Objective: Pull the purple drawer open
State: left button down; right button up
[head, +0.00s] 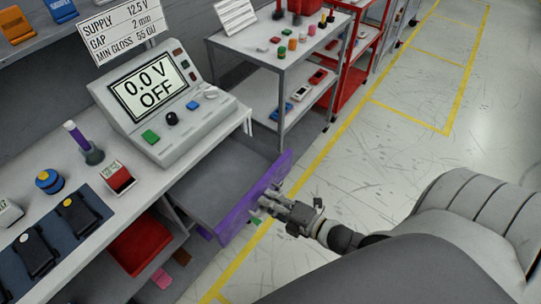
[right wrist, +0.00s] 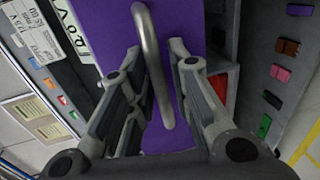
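The purple drawer front (head: 238,212) stands out from under the bench in the head view, with the grey drawer body (head: 212,188) showing between it and the bench. In the right wrist view the purple front (right wrist: 180,138) fills the middle, with its grey bar handle (right wrist: 152,65) running up and down. My right gripper (head: 272,204) is at the outer side of the front. In the right wrist view its fingers (right wrist: 156,62) are apart, one on each side of the handle, with gaps visible. My left gripper is in neither view.
The bench (head: 218,120) holds a grey meter console (head: 155,105) reading "0.0 V OFF". A red bin (head: 140,243) sits below it. A grey shelf cart (head: 268,78) stands beyond the drawer. The floor to the right is clear, with yellow lines.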

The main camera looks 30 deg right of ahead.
jog(key=shift+s, duration=0.1)
jog(key=v, duration=1.2)
dwell(0.4)
